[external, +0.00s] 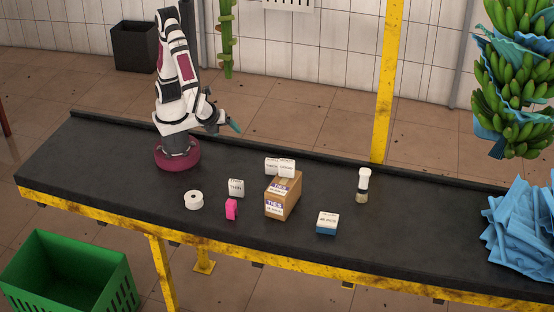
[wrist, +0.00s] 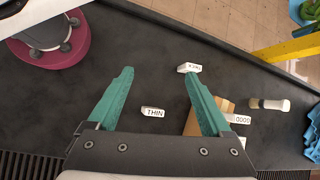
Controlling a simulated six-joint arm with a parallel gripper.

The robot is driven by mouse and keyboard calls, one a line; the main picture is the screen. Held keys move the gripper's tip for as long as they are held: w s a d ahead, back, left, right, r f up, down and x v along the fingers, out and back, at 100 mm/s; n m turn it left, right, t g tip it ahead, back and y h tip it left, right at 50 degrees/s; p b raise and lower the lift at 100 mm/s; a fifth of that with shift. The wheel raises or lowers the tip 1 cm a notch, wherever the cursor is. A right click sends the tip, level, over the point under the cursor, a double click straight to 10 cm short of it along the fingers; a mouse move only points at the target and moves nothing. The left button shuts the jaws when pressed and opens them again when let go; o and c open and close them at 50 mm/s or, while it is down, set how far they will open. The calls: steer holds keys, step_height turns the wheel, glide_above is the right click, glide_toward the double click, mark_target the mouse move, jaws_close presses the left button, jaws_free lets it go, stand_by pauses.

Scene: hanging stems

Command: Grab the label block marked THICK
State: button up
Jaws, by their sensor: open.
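A small white label block (wrist: 189,68) lies just beyond the right fingertip in the wrist view; its lettering is upside down and appears to read THICK. In the external view it seems to be the left white block (external: 271,166) behind the cardboard box, though the print is too small to be sure. A block marked THIN (wrist: 153,112) also shows in the external view (external: 236,187). A third block, appearing to read GOOD (wrist: 238,118), is at the box. My gripper (wrist: 157,73) has its teal fingers apart and empty, raised above the belt in the external view (external: 235,127).
The cardboard box (external: 283,199) stands mid-belt. A white roll (external: 194,200), a pink item (external: 231,209), a blue-and-white box (external: 327,222) and a shaker bottle (external: 362,186) stand around it. Blue sheets (external: 518,235) are piled at the right, below hanging bananas (external: 515,75).

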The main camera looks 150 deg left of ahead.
mark_target(277, 162)
steer(key=w+a+f+m+g+y, duration=0.2)
steer(key=w+a+f+y, duration=0.35)
steer(key=w+f, duration=0.4)
steer(key=shift+m+h, duration=0.3)
steer(key=shift+h, duration=0.05)
steer(key=x, duration=0.6)
steer(key=f+x, duration=0.1)
steer(key=x, duration=0.5)
steer(key=d+x, duration=0.1)
steer(key=x, duration=0.5)
steer(key=shift+s+d+f, duration=0.15)
steer(key=shift+s+f, duration=0.05)
steer(key=shift+f, duration=0.1)
steer(key=c, duration=1)
